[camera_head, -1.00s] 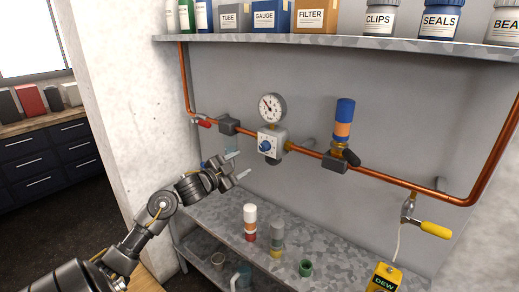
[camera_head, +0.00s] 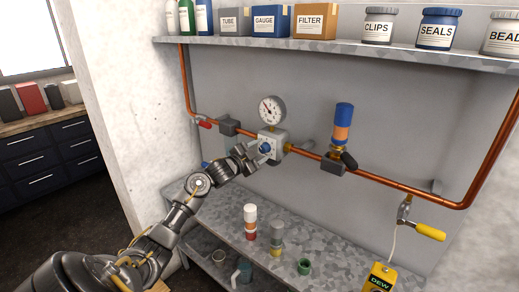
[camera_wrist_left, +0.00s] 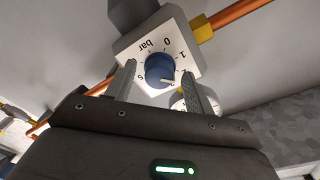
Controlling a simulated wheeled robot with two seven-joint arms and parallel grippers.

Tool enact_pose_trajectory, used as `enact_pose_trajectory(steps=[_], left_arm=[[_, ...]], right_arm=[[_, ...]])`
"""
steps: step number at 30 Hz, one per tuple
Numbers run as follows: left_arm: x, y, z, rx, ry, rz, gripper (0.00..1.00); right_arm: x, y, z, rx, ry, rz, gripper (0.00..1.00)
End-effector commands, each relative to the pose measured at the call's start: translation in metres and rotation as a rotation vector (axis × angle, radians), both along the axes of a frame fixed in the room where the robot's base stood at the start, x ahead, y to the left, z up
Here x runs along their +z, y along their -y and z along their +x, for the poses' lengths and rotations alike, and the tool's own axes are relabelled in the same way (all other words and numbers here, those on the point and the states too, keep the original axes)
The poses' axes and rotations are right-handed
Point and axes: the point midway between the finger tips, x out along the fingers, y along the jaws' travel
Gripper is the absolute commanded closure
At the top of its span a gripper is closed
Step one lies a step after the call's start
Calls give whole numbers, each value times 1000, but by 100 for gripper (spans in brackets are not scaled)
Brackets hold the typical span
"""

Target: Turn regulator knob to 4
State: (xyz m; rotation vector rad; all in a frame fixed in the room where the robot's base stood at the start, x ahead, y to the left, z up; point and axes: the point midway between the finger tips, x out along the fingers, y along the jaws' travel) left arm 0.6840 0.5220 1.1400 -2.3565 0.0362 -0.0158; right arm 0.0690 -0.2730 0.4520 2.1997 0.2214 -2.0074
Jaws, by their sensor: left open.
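The regulator is a white box (camera_head: 278,138) on the copper pipe, with a round blue knob (camera_head: 265,147) on its face. In the left wrist view the blue knob (camera_wrist_left: 159,70) sits on the white dial face (camera_wrist_left: 180,37), with "bar", 0, 1 and 5 readable around it. A white mark shows at the knob's lower edge; its exact number is hard to tell, as a finger and the knob hide part of the scale. My left gripper (camera_head: 258,154) is open at the knob, one finger on each side. Contact cannot be told. My right gripper is out of view.
A pressure gauge (camera_head: 272,109) stands above the regulator. A blue and orange cylinder (camera_head: 343,122) on a valve is to the right. A red-handled valve (camera_head: 203,123) is to the left. A shelf (camera_head: 340,50) runs above; a grey bench (camera_head: 335,241) with small containers lies below.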

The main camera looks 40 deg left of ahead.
Motion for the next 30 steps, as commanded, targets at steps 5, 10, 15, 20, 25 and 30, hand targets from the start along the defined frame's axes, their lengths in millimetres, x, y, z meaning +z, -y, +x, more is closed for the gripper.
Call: enact_pose_trajectory(steps=[5, 10, 15, 20, 25, 30], left_arm=[[-1, 0, 3, 0, -1, 0, 47], [-1, 0, 3, 0, -1, 0, 49], [-1, 0, 3, 1, -1, 0, 72], [-1, 0, 3, 0, -1, 0, 91], [-1, -1, 2, 1, -1, 9, 92], [-2, -1, 2, 0, -1, 60, 91]], right_arm=[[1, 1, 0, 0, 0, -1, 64], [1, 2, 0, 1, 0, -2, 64], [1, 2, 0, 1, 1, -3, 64], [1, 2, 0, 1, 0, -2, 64], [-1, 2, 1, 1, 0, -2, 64], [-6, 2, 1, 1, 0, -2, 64]])
